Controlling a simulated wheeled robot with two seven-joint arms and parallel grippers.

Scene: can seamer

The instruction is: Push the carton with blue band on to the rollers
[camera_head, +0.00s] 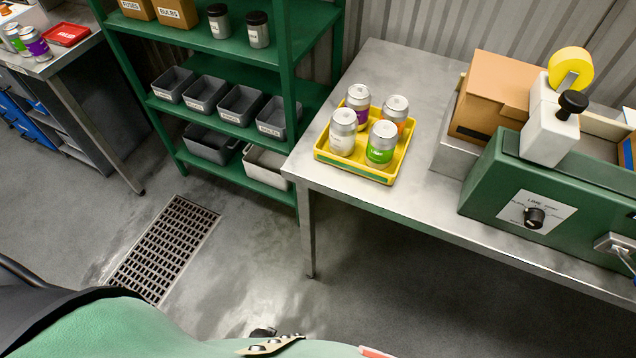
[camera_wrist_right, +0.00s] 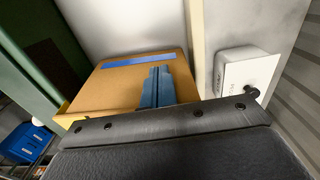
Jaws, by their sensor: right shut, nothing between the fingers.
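The carton with the blue band (camera_wrist_right: 122,85) shows in the right wrist view as a brown box with a blue strip (camera_wrist_right: 140,60) along its far top edge. My right gripper (camera_wrist_right: 158,72) is shut and empty. Its blue-grey fingertips appear in front of or over the carton's top, and I cannot tell whether they touch it. The near part of the carton is hidden by my own wrist. My left gripper is not in view. Rollers cannot be made out in either view.
A yellow tray (camera_head: 350,171) holds several cans. A floor grate (camera_head: 165,245) lies left.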

